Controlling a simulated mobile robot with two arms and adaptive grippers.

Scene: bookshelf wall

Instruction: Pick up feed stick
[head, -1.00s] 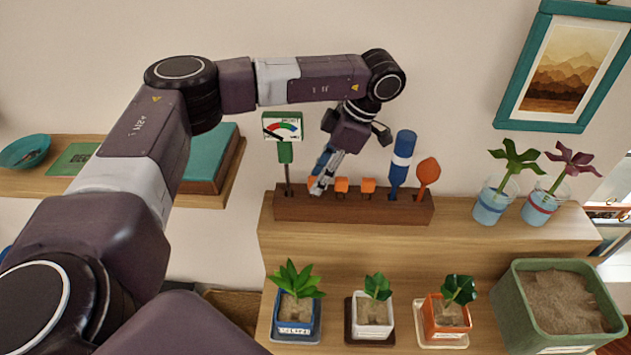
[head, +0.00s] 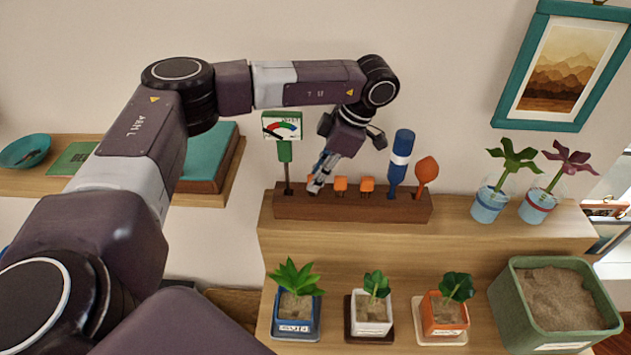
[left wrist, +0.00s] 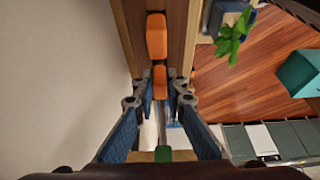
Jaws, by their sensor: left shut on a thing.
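A dark wooden rack (head: 350,208) on the shelf holds small orange-topped sticks, which I take to be the feed sticks. Two of them, one orange top (head: 341,184) and another (head: 367,185), show clear of the gripper in the head view. My left gripper (head: 317,186) points down at the rack's left part, left of those two. It is shut on a feed stick, mostly hidden by the fingers in the head view. In the left wrist view an orange top (left wrist: 160,80) sits between the fingertips, with another orange top (left wrist: 156,35) beyond. My right gripper is not in view.
A green meter (head: 283,150) stands close left of the gripper. A blue-white tool (head: 399,160) and an orange scoop-like tool (head: 426,172) stand at the rack's right. Potted plants and a green sand bin (head: 510,300) are on the lower shelf.

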